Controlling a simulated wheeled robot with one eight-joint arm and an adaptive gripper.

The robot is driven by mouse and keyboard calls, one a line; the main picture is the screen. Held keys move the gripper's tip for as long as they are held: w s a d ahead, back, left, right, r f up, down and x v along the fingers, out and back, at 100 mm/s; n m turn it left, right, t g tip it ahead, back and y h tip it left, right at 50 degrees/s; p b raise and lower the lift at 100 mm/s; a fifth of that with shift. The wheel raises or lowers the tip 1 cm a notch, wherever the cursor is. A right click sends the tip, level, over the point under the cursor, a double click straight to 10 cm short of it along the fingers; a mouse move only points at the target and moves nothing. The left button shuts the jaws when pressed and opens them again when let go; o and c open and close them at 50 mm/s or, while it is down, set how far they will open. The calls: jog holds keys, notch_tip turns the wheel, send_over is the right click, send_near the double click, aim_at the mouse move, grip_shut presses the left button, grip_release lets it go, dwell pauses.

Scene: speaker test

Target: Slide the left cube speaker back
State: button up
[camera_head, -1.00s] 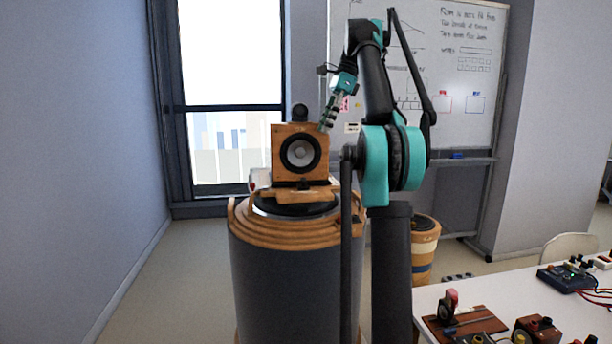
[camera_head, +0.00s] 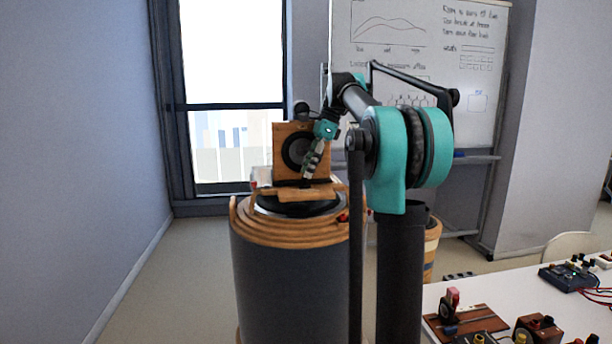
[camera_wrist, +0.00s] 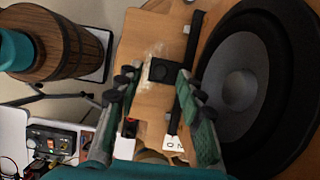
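One cube speaker (camera_head: 283,132) is in view, a wooden box with a round black-ringed driver facing me. It sits on top of a large dark drum (camera_head: 290,265) with wooden rings. My gripper (camera_head: 306,178) points down in front of the speaker's lower front and covers part of its driver. In the wrist view my gripper (camera_wrist: 152,80) has its two fingers apart with nothing held between them. The speaker's grey cone (camera_wrist: 232,80) fills the right side there, beside a black bar (camera_wrist: 186,75). I cannot tell whether a finger touches the speaker.
A white table (camera_head: 570,318) with small electrical parts stands at the lower right. A wooden barrel (camera_wrist: 65,38) shows in the wrist view. A window (camera_head: 230,60) and a whiteboard (camera_head: 425,70) are behind. Floor is free left of the drum.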

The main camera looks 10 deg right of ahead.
jog(key=shift+x, duration=1.25)
jog(key=shift+c, duration=0.5)
grip_shut()
